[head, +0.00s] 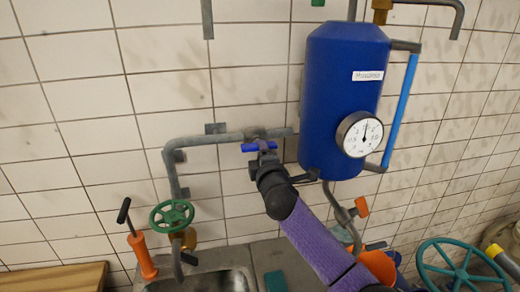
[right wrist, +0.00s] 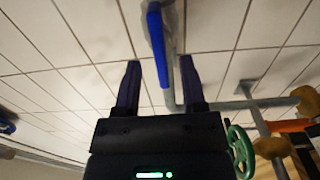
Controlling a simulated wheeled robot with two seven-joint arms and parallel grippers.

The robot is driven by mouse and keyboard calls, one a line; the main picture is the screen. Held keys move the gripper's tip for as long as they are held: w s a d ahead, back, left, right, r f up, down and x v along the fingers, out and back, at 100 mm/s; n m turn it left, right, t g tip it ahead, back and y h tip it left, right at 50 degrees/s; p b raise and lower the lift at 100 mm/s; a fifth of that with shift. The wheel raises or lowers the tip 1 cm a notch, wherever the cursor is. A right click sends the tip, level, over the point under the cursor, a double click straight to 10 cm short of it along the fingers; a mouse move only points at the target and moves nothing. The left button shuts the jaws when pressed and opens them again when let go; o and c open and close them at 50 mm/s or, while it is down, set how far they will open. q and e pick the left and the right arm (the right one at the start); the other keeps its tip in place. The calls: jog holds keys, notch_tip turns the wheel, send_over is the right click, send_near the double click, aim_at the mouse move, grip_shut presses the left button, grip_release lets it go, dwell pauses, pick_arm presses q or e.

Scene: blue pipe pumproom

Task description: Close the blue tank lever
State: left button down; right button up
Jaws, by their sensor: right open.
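The blue tank (head: 335,75) hangs on the tiled wall, with a round gauge (head: 360,135) on its front. A blue lever (head: 258,147) sits on the grey pipe left of the tank and looks roughly level in the head view. My right gripper (head: 265,160) is at the lever and partly hides it and its valve. In the right wrist view the lever (right wrist: 156,40) reaches in between the two open fingers of the right gripper (right wrist: 161,75). I cannot tell whether a finger touches it. My left gripper is not in view.
A green handwheel (head: 171,215) and an orange-handled tool (head: 142,255) are at lower left, beside a sink (head: 205,280). An orange-handled valve (head: 360,207) is below the tank. A teal wheel (head: 460,268) stands at lower right. The wall left of the pipe is clear.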

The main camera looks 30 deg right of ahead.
jog(key=shift+x, duration=1.25)
grip_shut()
